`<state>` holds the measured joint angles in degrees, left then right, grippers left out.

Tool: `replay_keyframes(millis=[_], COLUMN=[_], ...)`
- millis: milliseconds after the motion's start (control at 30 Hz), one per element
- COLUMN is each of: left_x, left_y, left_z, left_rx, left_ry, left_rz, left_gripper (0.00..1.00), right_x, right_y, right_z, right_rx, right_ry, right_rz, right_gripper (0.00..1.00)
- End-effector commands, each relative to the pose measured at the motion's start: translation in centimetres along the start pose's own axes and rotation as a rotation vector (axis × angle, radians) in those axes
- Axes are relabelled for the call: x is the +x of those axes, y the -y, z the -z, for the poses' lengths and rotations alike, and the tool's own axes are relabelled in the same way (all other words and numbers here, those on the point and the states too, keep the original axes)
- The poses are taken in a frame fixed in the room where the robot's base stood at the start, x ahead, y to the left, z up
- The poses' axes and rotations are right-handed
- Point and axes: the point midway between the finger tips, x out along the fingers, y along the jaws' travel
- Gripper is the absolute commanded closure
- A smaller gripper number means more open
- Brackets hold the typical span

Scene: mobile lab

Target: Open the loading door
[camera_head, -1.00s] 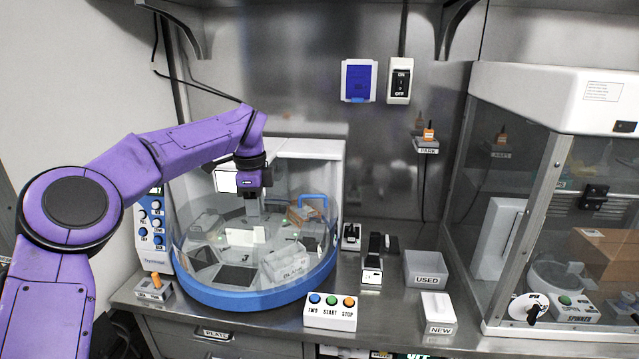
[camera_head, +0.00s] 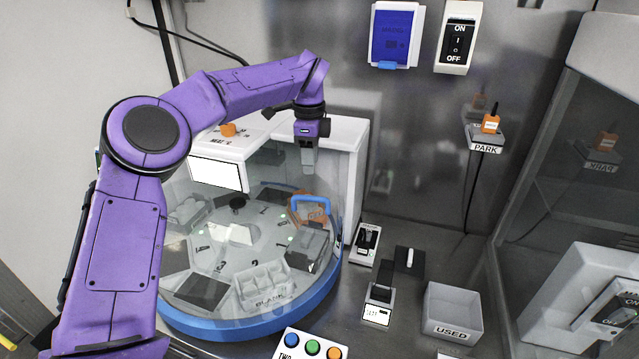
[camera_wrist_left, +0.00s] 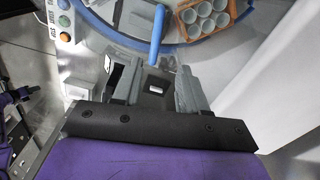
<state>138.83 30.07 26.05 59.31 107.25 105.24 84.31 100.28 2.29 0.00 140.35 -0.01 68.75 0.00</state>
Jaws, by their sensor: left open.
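The round machine has a clear curved front over a blue base ring (camera_head: 235,325). The loading door (camera_head: 318,235) seems to be part of this clear front, but its edges are hard to make out. A blue handle (camera_head: 311,199) sits on it at the right; it also shows in the left wrist view (camera_wrist_left: 157,35). My left gripper (camera_head: 308,168) points down just above the handle, apart from it in the head view. In the left wrist view its two grey fingers (camera_wrist_left: 157,88) are spread and empty, with the handle just beyond them. My right gripper is not in view.
Inside the machine are a white BLANK rack (camera_head: 262,286) and an orange rack of round cups (camera_wrist_left: 205,15). A button box (camera_head: 312,346) stands in front. A USED bin (camera_head: 452,312) and small devices stand to the right. A metal wall rises behind.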

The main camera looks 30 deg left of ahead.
Motion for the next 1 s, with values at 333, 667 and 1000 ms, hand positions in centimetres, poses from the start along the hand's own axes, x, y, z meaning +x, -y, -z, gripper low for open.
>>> replay_keyframes(millis=[333,667,1000], left_x=[7.1,9.8,9.8], left_y=[-0.1,0.0,0.0], left_z=[0.0,0.0,0.0], left_rx=[0.000,-0.001,-0.001], left_ry=[0.000,-0.001,-0.001], left_rz=[-0.006,0.000,0.000], left_gripper=[0.58,0.58,1.00], right_x=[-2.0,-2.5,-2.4], right_y=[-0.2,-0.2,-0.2], right_z=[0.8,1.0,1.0], right_rx=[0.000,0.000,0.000], right_ry=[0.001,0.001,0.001], right_rz=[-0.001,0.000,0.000], right_gripper=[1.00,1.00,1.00])
